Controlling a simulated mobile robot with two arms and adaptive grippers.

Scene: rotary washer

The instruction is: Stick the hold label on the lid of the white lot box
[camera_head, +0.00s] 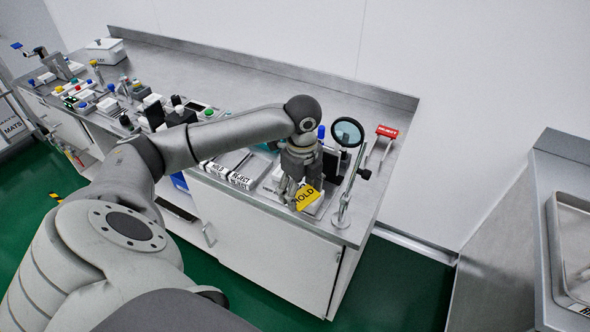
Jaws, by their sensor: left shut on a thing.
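The yellow hold label (306,197), with HOLD in black letters, is at the fingertips of my left gripper (296,188). My left gripper is shut on it, pointing down over the front right part of the steel bench. I cannot tell whether the label touches anything beneath it. A white lidded box (105,51) stands at the far back left of the bench, well away from my gripper; I cannot tell for sure that it is the lot box. My right gripper is not in view.
A round magnifier (347,132) on a stand is just right of my gripper, with a red REJECT tag (387,131) behind it. White holders marked HOLD (217,168) and REJECT (241,180) lie left of my gripper. Several small items crowd the bench's left. The bench's back strip is clear.

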